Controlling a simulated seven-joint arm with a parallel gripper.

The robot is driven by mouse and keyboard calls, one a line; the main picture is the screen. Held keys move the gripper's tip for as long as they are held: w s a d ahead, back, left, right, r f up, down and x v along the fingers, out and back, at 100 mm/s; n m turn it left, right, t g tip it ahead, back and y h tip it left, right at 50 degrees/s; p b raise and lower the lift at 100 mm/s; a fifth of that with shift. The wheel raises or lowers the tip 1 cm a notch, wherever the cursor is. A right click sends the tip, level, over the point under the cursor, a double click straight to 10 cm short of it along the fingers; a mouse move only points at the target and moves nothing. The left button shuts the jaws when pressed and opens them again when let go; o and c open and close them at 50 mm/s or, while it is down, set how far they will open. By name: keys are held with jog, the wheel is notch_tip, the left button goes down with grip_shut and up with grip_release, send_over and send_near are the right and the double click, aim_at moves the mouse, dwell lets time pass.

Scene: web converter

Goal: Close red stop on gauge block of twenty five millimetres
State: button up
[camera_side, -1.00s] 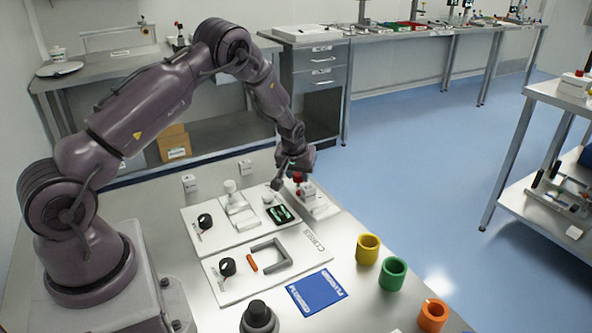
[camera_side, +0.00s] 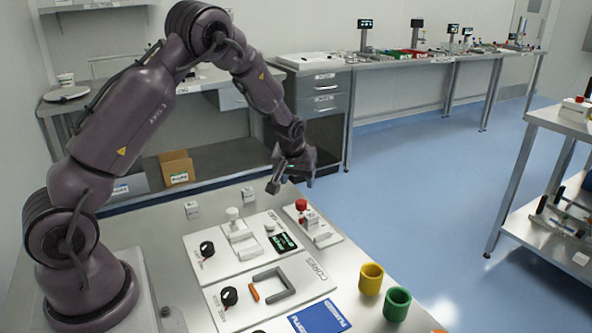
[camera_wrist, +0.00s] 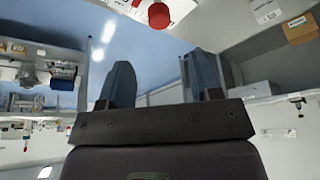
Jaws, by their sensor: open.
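The red stop (camera_side: 301,204) is a round red knob on top of a small fixture on a white base plate (camera_side: 325,239), at the back right of the bench. It also shows in the wrist view as a red cylinder (camera_wrist: 158,16) at the top edge. My gripper (camera_side: 273,187) is above and to the left of the red knob in the side view, apart from it. In the wrist view my gripper (camera_wrist: 160,78) has its two fingers spread with nothing between them. I cannot make out the gauge block or whether the stop touches it.
A white board with a white-knobbed fixture (camera_side: 232,214), a black dial (camera_side: 207,249) and a green-lit display (camera_side: 284,241) lies left of the stop. In front are a grey U-shaped frame (camera_side: 278,291), a blue mat (camera_side: 320,318), and yellow (camera_side: 370,279) and green (camera_side: 397,304) cups.

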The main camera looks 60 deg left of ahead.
jog(key=v, duration=0.3)
jog(key=shift+s+d+r, duration=0.1)
jog(key=shift+r, duration=0.1)
jog(key=shift+c, duration=0.4)
